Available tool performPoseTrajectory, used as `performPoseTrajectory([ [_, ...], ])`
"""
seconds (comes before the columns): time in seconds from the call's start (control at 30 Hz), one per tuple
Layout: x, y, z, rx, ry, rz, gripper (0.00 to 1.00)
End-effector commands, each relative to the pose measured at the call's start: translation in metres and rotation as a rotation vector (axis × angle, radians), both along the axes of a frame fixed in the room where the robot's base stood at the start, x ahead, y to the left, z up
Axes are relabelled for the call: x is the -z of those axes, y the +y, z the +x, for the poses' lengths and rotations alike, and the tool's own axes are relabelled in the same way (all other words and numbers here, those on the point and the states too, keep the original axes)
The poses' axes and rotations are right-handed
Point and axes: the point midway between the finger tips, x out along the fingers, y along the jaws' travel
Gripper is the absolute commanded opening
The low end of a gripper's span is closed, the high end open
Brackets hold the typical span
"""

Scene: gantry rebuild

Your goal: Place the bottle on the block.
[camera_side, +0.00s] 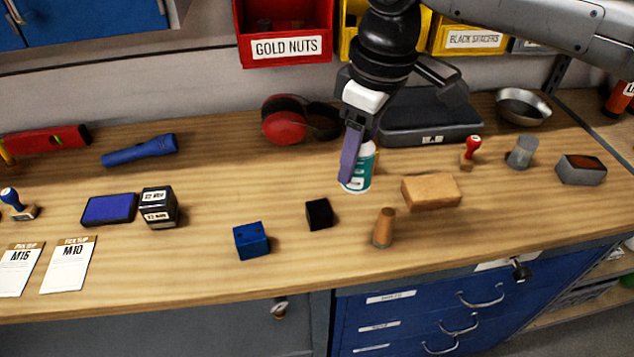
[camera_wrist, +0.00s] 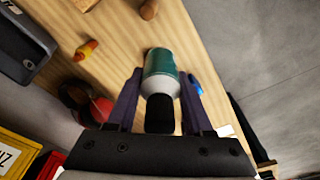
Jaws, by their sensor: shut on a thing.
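The white and teal bottle (camera_side: 361,171) is between the fingers of my gripper (camera_side: 354,168), near the middle of the bench. A purple finger covers its left side in the side view. I cannot tell whether its base touches the bench. In the wrist view the bottle (camera_wrist: 162,70) lies between the two fingers of my gripper (camera_wrist: 160,92), its dark cap toward the palm. My gripper is shut on it. A tan wooden block (camera_side: 431,191) lies flat on the bench, to the right of the bottle and apart from it.
A wooden peg (camera_side: 384,228), a black cube (camera_side: 319,214) and a blue cube (camera_side: 251,240) stand nearer the front edge. Red earmuffs (camera_side: 288,120) and a dark tray (camera_side: 432,122) lie behind the bottle.

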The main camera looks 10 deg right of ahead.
Motion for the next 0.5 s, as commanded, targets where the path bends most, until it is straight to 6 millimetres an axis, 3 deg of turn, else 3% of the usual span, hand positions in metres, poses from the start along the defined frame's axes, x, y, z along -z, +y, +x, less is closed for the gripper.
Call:
performPoseTrajectory([
  [0.3,0.046,0.033,0.035,0.001,0.001,-0.001,0.0],
  [0.5,0.059,0.042,0.044,0.0,-0.001,0.001,0.0],
])
